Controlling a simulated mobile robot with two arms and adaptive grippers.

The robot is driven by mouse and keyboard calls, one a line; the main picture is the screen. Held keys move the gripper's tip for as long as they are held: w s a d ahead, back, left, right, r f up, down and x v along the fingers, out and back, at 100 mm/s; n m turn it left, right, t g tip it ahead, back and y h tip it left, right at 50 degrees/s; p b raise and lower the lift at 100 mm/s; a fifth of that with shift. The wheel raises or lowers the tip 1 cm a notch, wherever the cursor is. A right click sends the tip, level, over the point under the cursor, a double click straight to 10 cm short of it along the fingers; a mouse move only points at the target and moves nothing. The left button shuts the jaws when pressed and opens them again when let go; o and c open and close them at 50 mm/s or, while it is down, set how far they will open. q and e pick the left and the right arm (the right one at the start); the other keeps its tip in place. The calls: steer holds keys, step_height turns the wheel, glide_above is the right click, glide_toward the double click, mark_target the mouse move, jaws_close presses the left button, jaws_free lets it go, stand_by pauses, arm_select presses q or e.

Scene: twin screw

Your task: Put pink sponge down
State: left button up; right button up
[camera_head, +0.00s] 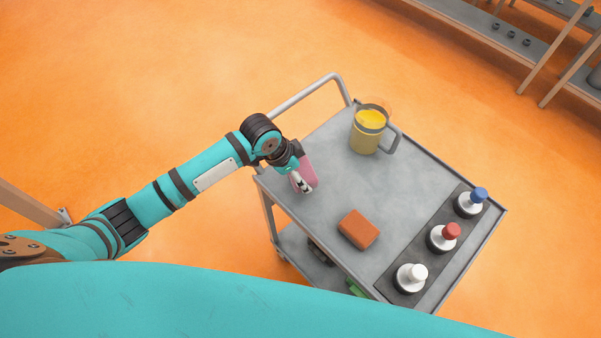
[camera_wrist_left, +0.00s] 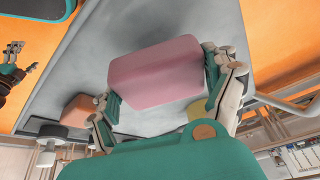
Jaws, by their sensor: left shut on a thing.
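The pink sponge (camera_head: 307,172) is a rounded block at the left part of the grey cart top (camera_head: 330,150). My left gripper (camera_head: 304,184) is shut on it. In the left wrist view the sponge (camera_wrist_left: 155,75) sits between the two fingers of the gripper (camera_wrist_left: 165,95), with the grey cart top behind it. I cannot tell whether the sponge touches the cart top.
An orange-brown block (camera_head: 358,229) lies near the front edge. A yellow-filled jug (camera_head: 367,130) stands at the back. Bottles with blue (camera_head: 471,202), red (camera_head: 443,237) and white (camera_head: 410,278) caps stand on a dark strip at right. The middle is clear.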

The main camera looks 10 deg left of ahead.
arm_select(q)
steer(key=shift+w+d, duration=0.15)
steer(key=shift+w, duration=0.3)
step_height(320, 180, down, 4)
steer(key=shift+r+p, duration=0.2)
steer(key=shift+p, duration=0.35)
steer(key=o, duration=0.6)
steer(key=shift+f, duration=0.15)
steer(key=shift+c, duration=0.2)
steer(key=o, duration=0.3)
